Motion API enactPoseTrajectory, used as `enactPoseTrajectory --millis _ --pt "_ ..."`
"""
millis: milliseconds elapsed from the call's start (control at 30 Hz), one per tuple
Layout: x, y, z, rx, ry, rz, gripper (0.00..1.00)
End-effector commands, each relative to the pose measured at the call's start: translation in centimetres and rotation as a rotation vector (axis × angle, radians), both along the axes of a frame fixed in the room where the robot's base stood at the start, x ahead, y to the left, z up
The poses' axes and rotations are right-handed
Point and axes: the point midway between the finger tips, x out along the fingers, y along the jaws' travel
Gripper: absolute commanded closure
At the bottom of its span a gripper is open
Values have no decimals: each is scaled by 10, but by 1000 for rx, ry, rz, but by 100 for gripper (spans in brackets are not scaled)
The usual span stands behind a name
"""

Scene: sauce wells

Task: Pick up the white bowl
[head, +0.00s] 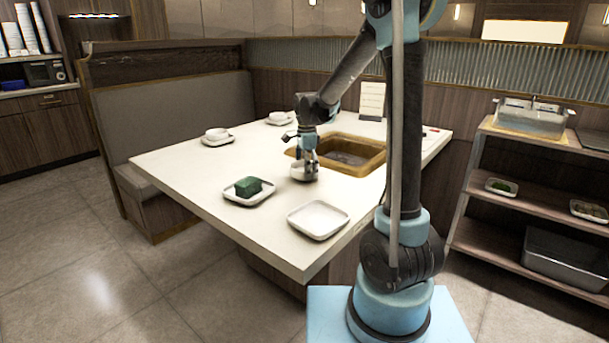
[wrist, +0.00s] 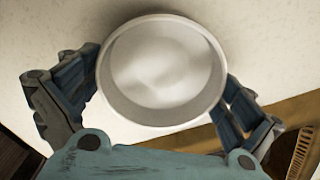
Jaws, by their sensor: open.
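A white round bowl (head: 299,174) stands on the pale table, beside the wooden-rimmed recess. It looks empty in the wrist view (wrist: 160,70). My gripper (head: 309,165) points down at the bowl, and its fingers hide part of it in the head view. In the wrist view my gripper (wrist: 160,92) is open, with one finger on the left and one on the right of the bowl. I cannot tell whether either finger touches the rim. Two other white bowls, a nearer one (head: 217,133) and a farther one (head: 279,117), sit on saucers.
The table (head: 180,168) also bears a plate (head: 262,197) with a green block (head: 247,186) and an empty square plate (head: 318,221). The recess (head: 365,160) lies right of my gripper. A bench stands at left, a shelf unit (head: 540,200) at right.

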Motion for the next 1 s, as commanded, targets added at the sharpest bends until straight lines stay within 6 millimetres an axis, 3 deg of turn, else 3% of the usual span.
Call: enactPoseTrajectory --millis 267,433,467,800,1000 --pt "0 0 -3 0 0 0 0" --pt "0 -1 -3 0 0 -1 36" --pt "0 -1 -3 0 0 -1 40" --pt "0 -1 0 0 0 -2 40" --pt "0 -1 20 0 0 -2 40"
